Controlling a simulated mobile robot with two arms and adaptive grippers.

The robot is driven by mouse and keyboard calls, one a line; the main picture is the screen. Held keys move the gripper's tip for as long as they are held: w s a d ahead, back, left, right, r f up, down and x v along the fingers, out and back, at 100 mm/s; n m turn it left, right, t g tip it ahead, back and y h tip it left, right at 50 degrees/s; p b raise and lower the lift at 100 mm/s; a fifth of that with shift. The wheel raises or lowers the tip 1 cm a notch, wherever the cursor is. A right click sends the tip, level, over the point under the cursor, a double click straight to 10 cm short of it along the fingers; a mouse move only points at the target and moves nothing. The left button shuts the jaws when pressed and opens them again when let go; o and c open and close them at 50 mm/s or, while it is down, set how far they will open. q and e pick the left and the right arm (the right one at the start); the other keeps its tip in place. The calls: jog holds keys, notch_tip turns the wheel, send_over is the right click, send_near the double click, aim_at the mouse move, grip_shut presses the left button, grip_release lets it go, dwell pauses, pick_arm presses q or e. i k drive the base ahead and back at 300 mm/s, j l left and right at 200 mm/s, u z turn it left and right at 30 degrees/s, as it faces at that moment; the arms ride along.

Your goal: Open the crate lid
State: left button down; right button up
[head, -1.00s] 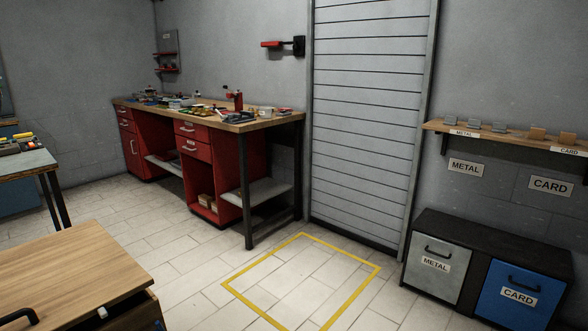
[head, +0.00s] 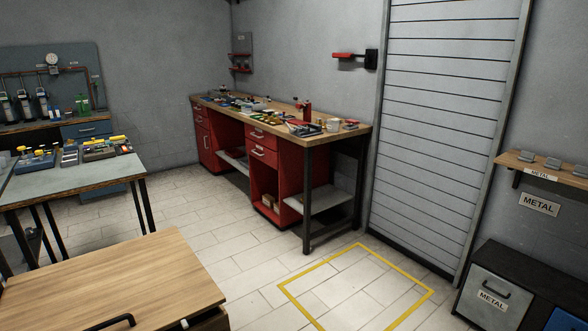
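A crate with a light wooden lid (head: 115,275) stands at the bottom left of the head view. The lid looks shut, lying flat over the crate. A dark handle (head: 112,322) shows at its near edge, cut by the picture's bottom. A small part of the crate's side shows below the lid's right end. Neither of my grippers is in view.
A grey-topped table (head: 75,180) with tools stands behind the crate. A red workbench (head: 290,122) with a wooden top lines the wall. A yellow floor outline (head: 358,245) surrounds clear floor. A METAL bin (head: 492,292) stands at the lower right.

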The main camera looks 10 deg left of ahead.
aim_at(154, 281)
jog(key=u, duration=1.65)
jog(key=j, duration=0.1)
